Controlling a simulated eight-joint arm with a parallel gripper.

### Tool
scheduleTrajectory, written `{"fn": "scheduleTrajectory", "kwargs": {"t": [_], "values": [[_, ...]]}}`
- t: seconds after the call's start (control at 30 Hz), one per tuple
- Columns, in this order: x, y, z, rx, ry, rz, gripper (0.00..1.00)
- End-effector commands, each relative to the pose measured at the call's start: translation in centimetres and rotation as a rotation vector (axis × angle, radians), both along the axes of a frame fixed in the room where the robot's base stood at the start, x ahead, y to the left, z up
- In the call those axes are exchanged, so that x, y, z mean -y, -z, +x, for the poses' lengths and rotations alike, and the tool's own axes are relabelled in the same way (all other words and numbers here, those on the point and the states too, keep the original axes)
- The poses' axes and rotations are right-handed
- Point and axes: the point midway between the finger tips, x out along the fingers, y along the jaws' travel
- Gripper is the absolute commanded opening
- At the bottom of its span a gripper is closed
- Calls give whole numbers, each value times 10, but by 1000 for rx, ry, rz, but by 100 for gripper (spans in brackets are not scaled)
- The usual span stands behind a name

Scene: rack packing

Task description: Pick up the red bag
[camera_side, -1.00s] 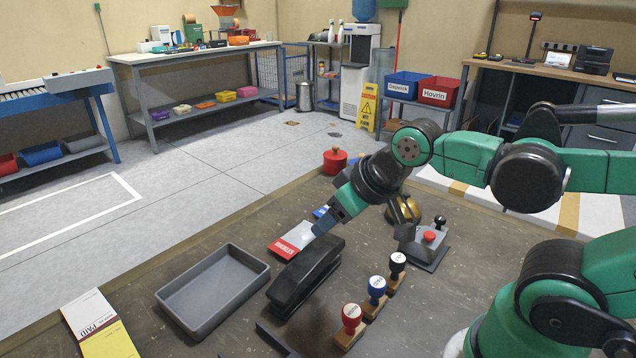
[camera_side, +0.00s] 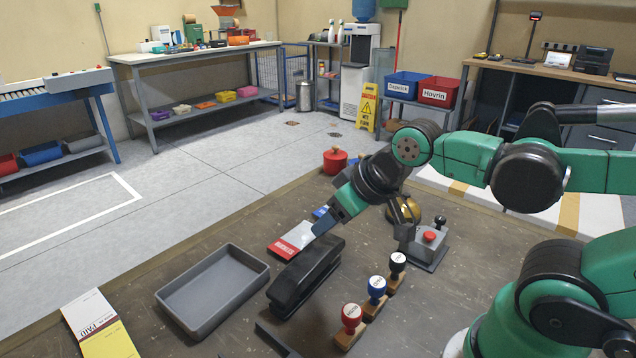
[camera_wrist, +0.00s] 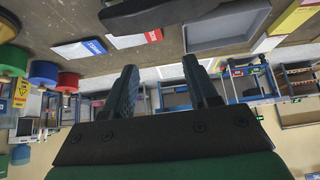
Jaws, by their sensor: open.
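The red bag (camera_side: 285,250), a flat packet with a red lettered end and a pale part, lies on the brown table behind the black stapler (camera_side: 306,276). It also shows in the wrist view (camera_wrist: 153,36), above and apart from the fingertips. My gripper (camera_side: 324,222) tilts down over the table at the bag's right end in the side view; the exact gap cannot be told. In the wrist view my gripper (camera_wrist: 162,76) has its two fingers spread with nothing between them. A blue and white packet (camera_wrist: 88,48) lies beside the red bag, mostly hidden in the side view.
A grey tray (camera_side: 168,296) stands left of the stapler. Several stamps, including a red one (camera_side: 351,316), stand at the front. A grey box with a red button (camera_side: 429,238) and a red round pot (camera_side: 335,160) are nearby. Bare table lies left of the red bag.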

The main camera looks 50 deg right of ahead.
Motion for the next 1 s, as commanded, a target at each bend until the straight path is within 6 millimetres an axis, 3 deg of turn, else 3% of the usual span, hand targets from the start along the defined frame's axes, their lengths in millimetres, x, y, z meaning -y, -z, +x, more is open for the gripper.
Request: {"fn": "scheduleTrajectory", "kwargs": {"t": [0.07, 0.23, 0.27, 0.63, 0.83, 1.0], "values": [[0, 0, 0, 0, 0, 0, 53], [0, 0, 0, 0, 0, 0, 98], [0, 0, 0, 0, 0, 0, 100], [4, -6, 10, -45, 94, 55, 100], [18, -10, 46, -183, 418, 214, 100], [34, 3, 82, -305, 749, 335, 100]]}}
